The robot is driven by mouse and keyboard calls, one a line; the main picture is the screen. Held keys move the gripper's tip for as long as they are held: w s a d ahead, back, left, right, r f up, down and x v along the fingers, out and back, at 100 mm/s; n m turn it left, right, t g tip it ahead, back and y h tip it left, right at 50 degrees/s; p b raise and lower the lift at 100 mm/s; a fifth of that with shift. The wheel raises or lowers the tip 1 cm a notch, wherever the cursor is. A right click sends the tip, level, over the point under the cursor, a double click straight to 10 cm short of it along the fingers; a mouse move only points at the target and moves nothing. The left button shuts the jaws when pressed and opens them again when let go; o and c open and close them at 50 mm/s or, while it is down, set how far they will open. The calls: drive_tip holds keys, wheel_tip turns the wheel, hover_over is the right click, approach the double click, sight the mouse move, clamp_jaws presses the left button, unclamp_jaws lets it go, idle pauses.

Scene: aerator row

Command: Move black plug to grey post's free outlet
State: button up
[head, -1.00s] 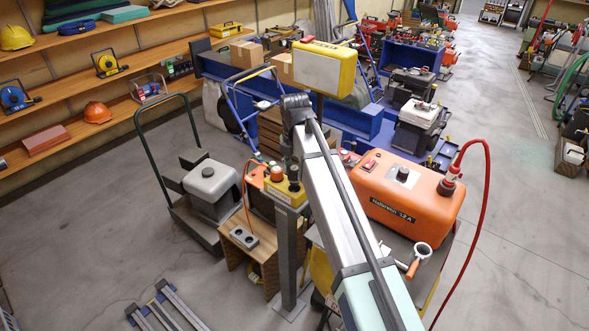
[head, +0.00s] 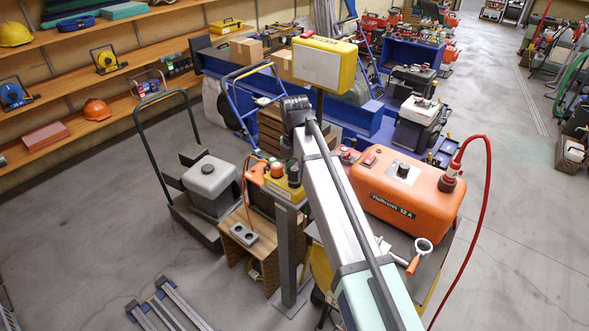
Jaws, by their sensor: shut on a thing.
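The grey post (head: 286,248) stands upright left of my arm. A yellow box (head: 282,188) sits at its top. An orange round plug or cap (head: 277,170) sits on that box. A dark, black-looking piece (head: 293,174) is at the box's right side, close to my arm; I cannot tell whether it is the black plug. An orange cable runs down the left side from near the post top. I cannot make out which outlet is free. My arm rises from the bottom and bends at the top; my gripper is hidden behind it.
A large orange unit (head: 408,193) with a red cable (head: 486,210) stands right of my arm. A yellow box on a pole (head: 323,64) is behind my elbow. A grey box on a trolley (head: 212,182) and a grey socket block (head: 243,234) are at left.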

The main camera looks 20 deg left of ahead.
drive_tip(key=shift+f+b, duration=0.3)
drive_tip(key=shift+f, duration=0.8)
drive_tip(key=o, duration=1.3)
drive_tip(key=shift+c, duration=0.2)
